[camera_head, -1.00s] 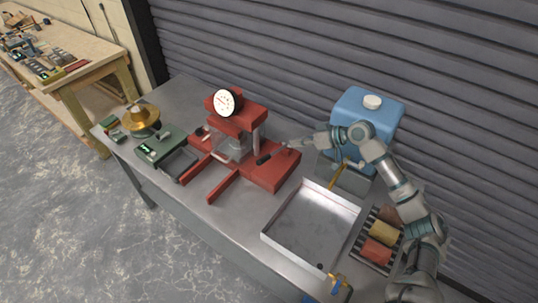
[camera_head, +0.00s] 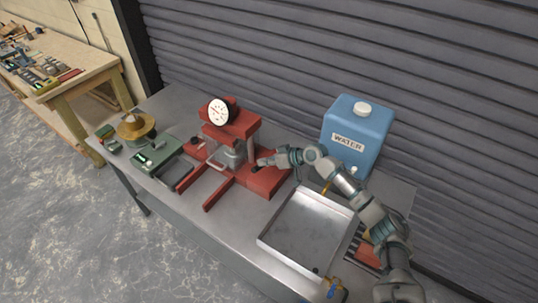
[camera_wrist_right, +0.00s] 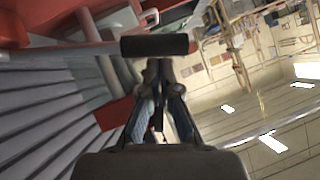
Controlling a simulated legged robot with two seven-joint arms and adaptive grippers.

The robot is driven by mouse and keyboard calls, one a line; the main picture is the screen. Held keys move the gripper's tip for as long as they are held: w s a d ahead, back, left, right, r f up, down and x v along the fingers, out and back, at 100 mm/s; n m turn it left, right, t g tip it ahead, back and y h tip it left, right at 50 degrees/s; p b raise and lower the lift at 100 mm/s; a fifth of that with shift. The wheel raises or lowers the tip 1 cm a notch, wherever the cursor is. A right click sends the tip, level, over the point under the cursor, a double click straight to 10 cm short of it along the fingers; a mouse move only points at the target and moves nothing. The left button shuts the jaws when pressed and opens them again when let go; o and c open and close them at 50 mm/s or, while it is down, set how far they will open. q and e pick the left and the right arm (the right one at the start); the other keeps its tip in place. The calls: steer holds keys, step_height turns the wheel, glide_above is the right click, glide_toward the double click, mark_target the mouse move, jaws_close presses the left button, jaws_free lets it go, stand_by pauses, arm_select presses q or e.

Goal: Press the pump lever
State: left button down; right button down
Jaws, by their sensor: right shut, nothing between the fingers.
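The red press (camera_head: 232,122) with a round white gauge (camera_head: 219,112) stands on the steel table. Its pump lever is mostly hidden behind my right gripper in the head view. In the right wrist view the lever's black grip (camera_wrist_right: 155,45) lies crosswise just beyond my fingertips. My right gripper (camera_head: 264,162) is at the lever on the press's right side. In the right wrist view its fingers (camera_wrist_right: 158,68) are shut with nothing between them; whether they touch the grip I cannot tell. My left gripper is out of view.
A blue water container (camera_head: 358,128) stands behind my right arm. A shallow metal tray (camera_head: 306,232) lies in front of it, with a rack (camera_head: 368,256) on the right. A green scale (camera_head: 155,158) and a brass-coloured pan (camera_head: 135,126) stand left of the press.

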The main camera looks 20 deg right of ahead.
steer(key=shift+d+f, duration=0.1)
steer(key=shift+f, duration=0.15)
